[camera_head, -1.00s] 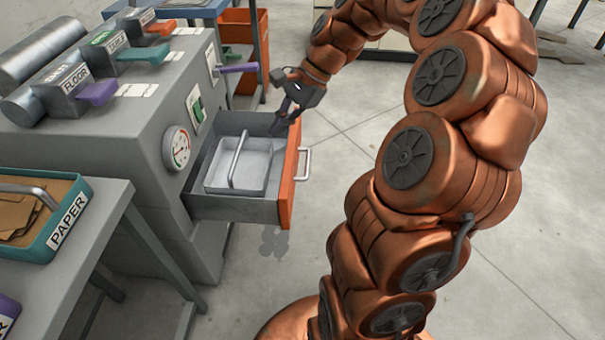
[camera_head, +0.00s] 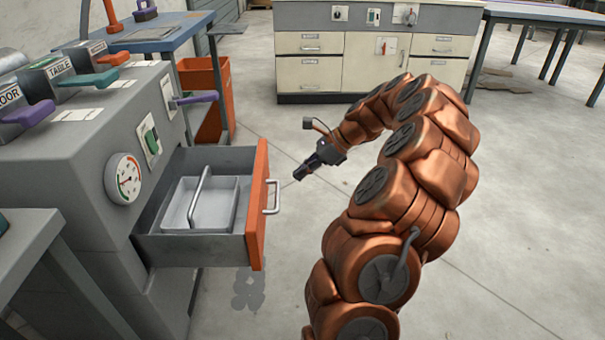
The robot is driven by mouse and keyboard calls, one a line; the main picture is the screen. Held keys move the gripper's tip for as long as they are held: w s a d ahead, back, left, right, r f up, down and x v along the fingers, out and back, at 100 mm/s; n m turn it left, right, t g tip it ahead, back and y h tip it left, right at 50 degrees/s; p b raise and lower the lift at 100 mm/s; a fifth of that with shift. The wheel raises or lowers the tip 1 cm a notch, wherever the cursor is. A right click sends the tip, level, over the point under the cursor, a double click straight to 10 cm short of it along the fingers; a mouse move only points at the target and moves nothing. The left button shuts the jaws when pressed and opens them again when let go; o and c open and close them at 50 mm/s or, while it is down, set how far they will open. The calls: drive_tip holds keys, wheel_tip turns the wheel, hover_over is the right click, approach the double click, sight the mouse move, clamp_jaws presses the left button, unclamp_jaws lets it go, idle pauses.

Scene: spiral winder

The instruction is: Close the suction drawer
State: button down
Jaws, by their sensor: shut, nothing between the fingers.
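The suction drawer (camera_head: 258,205) stands pulled out from the grey machine (camera_head: 70,165), with an orange front and a pale bar handle (camera_head: 273,197). A light grey tray (camera_head: 225,203) with a bar handle sits inside it. My gripper (camera_head: 299,175) is shut and empty. It is in the air to the right of the drawer front, apart from the handle, and points left and down.
A round gauge (camera_head: 124,179), a green switch (camera_head: 151,141) and a purple lever (camera_head: 195,98) are on the machine. An orange bin (camera_head: 203,90) stands behind it. White cabinets (camera_head: 375,62) line the back. The floor right of the drawer is clear.

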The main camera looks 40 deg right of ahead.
sight(261, 193)
drive_tip(key=b+x, duration=0.1)
drive_tip(key=x, duration=0.1)
drive_tip(key=b+x, duration=0.1)
drive_tip(key=x, duration=0.2)
drive_tip(key=r+b+x, duration=0.1)
drive_tip(key=x, duration=0.2)
drive_tip(key=shift+w+a+f+b, duration=0.15)
drive_tip(key=shift+w+a+b, duration=0.15)
drive_tip(key=shift+a, duration=0.15)
drive_tip(key=shift+w+a+b, duration=0.3)
drive_tip(key=shift+w+a, duration=0.25)
drive_tip(key=shift+a, duration=0.05)
drive_tip(key=shift+w+a+r, duration=0.1)
drive_tip(key=shift+a+r, duration=0.05)
drive_tip(key=shift+r, duration=0.1)
